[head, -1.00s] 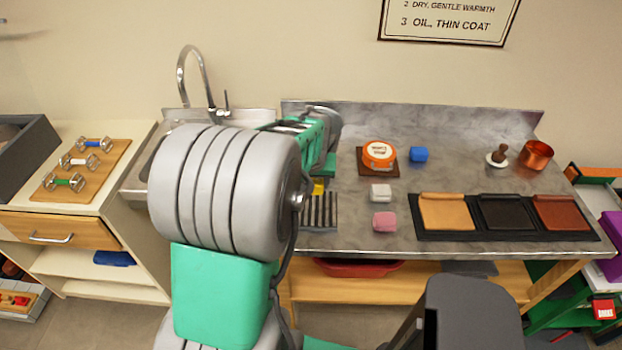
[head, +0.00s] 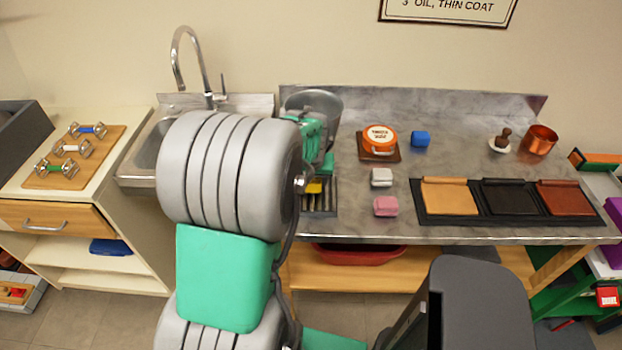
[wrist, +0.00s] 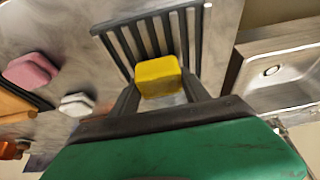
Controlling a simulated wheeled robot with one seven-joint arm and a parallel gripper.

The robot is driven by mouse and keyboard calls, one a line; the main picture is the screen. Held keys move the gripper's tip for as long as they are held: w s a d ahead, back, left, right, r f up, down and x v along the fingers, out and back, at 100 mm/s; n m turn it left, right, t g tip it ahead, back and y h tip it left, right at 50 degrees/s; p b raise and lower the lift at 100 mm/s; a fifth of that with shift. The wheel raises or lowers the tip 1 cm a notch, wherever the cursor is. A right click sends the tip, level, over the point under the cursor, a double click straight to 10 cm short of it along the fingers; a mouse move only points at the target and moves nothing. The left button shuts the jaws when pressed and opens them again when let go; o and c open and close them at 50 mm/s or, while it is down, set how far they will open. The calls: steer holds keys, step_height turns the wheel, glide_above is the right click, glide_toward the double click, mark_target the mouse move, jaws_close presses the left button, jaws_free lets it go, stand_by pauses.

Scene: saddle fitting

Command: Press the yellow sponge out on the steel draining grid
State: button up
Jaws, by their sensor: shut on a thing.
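The yellow sponge (wrist: 158,76) is between the two fingers of my gripper (wrist: 160,92) in the wrist view, and the jaws are shut on it. It also shows as a small yellow patch in the head view (head: 314,187), partly hidden by my arm. The steel draining grid (wrist: 150,34), with dark parallel bars, lies behind and under the sponge in the wrist view. Its right part shows in the head view (head: 321,205). I cannot tell whether the sponge touches the bars.
A white block (head: 381,177) and a pink block (head: 385,206) sit right of the grid. A blue block (head: 420,139), an orange tin (head: 379,139) and a tray of leather panels (head: 428,216) are farther right. A grey bucket (head: 325,103) stands behind; the sink (wrist: 275,72) is beside the grid.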

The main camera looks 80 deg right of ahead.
steer(key=shift+f+b, duration=0.45)
steer(key=shift+f, duration=0.15)
stand_by(1.0)
steer(key=shift+r+p, duration=2.2)
steer(key=shift+r, duration=1.4)
